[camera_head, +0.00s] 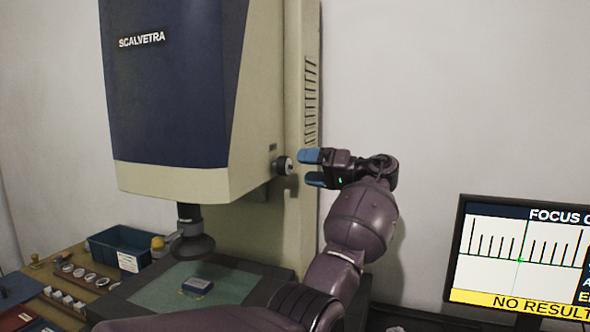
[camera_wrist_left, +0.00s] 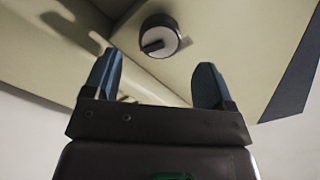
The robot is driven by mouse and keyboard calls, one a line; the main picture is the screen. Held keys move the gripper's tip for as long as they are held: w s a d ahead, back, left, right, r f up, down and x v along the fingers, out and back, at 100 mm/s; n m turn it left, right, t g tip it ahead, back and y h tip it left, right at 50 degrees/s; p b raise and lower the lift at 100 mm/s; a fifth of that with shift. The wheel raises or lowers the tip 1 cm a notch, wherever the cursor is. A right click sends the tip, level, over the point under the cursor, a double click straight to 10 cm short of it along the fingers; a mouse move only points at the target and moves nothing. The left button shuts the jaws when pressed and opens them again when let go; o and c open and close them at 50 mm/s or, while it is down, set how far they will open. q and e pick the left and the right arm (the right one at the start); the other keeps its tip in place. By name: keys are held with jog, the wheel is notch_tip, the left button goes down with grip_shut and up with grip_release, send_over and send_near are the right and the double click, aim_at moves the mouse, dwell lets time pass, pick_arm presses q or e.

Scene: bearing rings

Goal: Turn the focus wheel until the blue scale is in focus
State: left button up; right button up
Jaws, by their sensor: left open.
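The focus wheel (camera_head: 283,165) is a small dark round knob with a pale face on the side of the cream and blue machine. My left gripper (camera_head: 311,168) is open just right of the wheel, its blue fingertips pointing at it, with a gap between. In the left wrist view the wheel (camera_wrist_left: 160,36) shows ahead of the fingertips (camera_wrist_left: 157,75), roughly centred between them, with nothing in the jaws. A small blue block (camera_head: 197,286), perhaps the blue scale, lies on the green stage. The monitor (camera_head: 522,250) shows dark scale lines and "NO RESULT". My right gripper is not in view.
The machine (camera_head: 180,85) has a lens (camera_head: 196,245) above the green stage (camera_head: 238,287). A dark blue bin (camera_head: 110,251) and a wooden tray (camera_head: 48,272) with several small parts stand at the left. The wall space right of my gripper is clear.

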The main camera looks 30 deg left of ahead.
pick_arm(q)
jog(key=v, duration=0.5)
jog(key=shift+w+d+b, duration=0.1)
jog(key=shift+d+b, duration=0.1)
jog(key=shift+b, duration=0.1)
